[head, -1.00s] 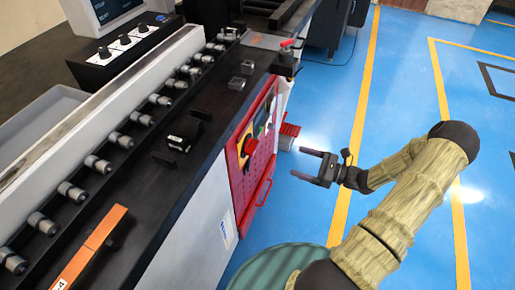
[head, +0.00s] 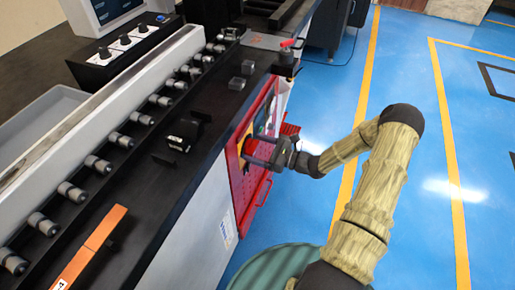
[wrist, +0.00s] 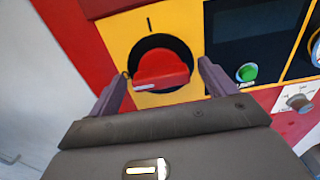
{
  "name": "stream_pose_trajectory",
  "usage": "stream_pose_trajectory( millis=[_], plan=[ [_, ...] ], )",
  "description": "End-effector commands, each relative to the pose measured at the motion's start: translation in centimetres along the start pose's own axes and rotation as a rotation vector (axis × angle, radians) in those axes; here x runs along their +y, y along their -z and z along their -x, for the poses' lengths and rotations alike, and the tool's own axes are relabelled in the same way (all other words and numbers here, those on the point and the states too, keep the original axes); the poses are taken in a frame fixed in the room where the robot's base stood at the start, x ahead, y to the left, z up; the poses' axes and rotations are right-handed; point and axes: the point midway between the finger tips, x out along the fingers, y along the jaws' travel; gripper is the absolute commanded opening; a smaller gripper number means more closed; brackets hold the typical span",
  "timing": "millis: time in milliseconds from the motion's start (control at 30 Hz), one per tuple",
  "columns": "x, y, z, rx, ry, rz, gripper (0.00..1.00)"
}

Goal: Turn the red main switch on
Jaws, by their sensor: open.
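The red main switch (wrist: 162,70) is a round knob on a black disc, set in a yellow plate (wrist: 118,30). In the wrist view its white pointer line lies to the left, and a black upright mark stands on the plate above the disc. My gripper (wrist: 165,88) is open, with one finger on each side of the knob; I cannot tell whether they touch it. In the head view my gripper (head: 258,150) is at the red panel (head: 248,190), and its fingers partly hide the switch (head: 248,147).
A green button (wrist: 246,72) and a dark screen (wrist: 255,30) are right of the switch. A grey knob (wrist: 299,102) sits lower right. The black machine bed (head: 150,190) extends left of the panel. Blue floor (head: 310,110) is open to the right.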

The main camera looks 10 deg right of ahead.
Motion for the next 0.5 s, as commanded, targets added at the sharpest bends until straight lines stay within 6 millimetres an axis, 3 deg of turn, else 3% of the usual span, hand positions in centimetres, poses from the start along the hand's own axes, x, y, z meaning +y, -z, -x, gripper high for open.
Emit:
stream_pose_trajectory(
  millis=[300,500],
  plan=[
    [-0.03,0.00,-0.30,0.000,0.001,0.000,0.84],
    [-0.03,-0.01,-0.29,0.000,0.001,0.000,0.44]
  ],
)
